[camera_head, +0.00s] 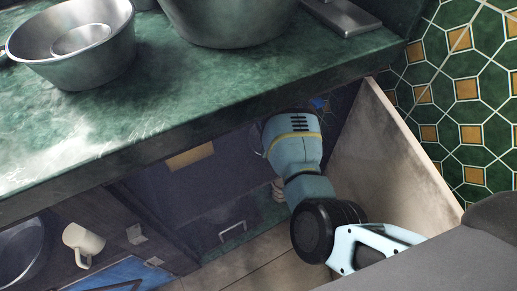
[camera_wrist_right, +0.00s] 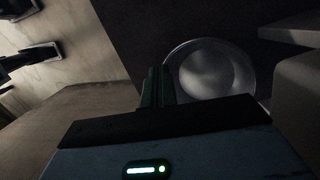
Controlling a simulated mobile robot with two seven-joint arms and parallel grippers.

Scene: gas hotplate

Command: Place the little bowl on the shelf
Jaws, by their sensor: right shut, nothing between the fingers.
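A small round metal bowl (camera_wrist_right: 212,70) is in the right wrist view, on a dark surface just right of the fingers of my right gripper (camera_wrist_right: 157,88). The fingers are shut with nothing between them. They overlap the bowl's left edge in the picture; I cannot tell whether they touch it. In the head view my right arm reaches under the counter, into the shelf space (camera_head: 230,185), and its fingertips are hidden there. My left gripper is not in view.
A green marble counter (camera_head: 95,125) overhangs the shelf space. A metal bowl (camera_head: 105,68) and a larger pot (camera_head: 225,25) stand on it. A pale side panel (camera_head: 385,150) stands right of my arm. A cream mug (camera_head: 82,240) is at lower left.

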